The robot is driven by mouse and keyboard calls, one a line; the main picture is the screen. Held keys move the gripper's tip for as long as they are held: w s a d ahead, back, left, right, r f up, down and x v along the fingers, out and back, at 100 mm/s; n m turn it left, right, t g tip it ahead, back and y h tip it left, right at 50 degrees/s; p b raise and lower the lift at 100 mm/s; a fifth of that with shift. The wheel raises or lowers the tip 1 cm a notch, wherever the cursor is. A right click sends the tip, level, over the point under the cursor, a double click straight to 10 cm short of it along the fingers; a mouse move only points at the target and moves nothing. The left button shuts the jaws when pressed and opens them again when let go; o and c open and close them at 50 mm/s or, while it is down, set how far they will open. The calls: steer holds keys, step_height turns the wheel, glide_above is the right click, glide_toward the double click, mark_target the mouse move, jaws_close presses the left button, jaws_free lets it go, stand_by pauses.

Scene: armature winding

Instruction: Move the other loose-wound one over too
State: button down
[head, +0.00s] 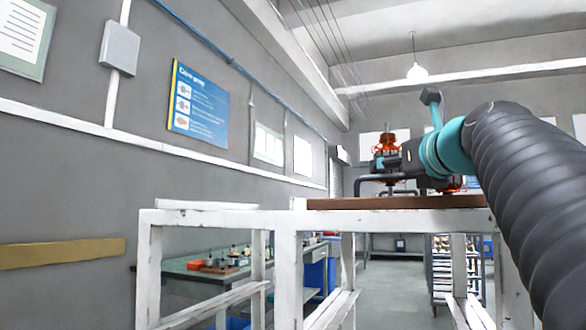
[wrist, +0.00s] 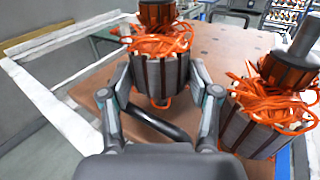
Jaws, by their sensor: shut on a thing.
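My gripper (wrist: 162,72) is shut on an armature (wrist: 166,78) with a grey slotted core, a dark red-brown commutator on top and loose orange wire bulging out; its fingers press on the core from both sides. In the head view this armature (head: 387,143) stands upright at the gripper's end, above the brown board top (head: 340,203). I cannot tell whether its lower end touches the board. A second armature (wrist: 262,128) with untidy orange loops and a grey shaft stands at right in the wrist view, close beside the right finger, slightly tilted in the picture.
A black curved bar (wrist: 150,121) runs low under the gripper. The brown board sits on a white frame (head: 230,218), whose left part is open and empty. A shelf rack (head: 458,262) and a green-topped bench (head: 215,270) with small items stand beyond. Bare board shows behind the armatures.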

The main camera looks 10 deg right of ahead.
steer(key=shift+f, duration=0.3)
stand_by(0.4)
steer(key=shift+r+p, duration=0.4)
steer(key=shift+p, duration=0.1)
stand_by(0.7)
steer(key=shift+f, duration=0.35)
stand_by(0.5)
steer(key=shift+c, duration=0.9)
jaws_free()
steer(key=shift+f, duration=0.1)
steer(key=shift+r, duration=5.05)
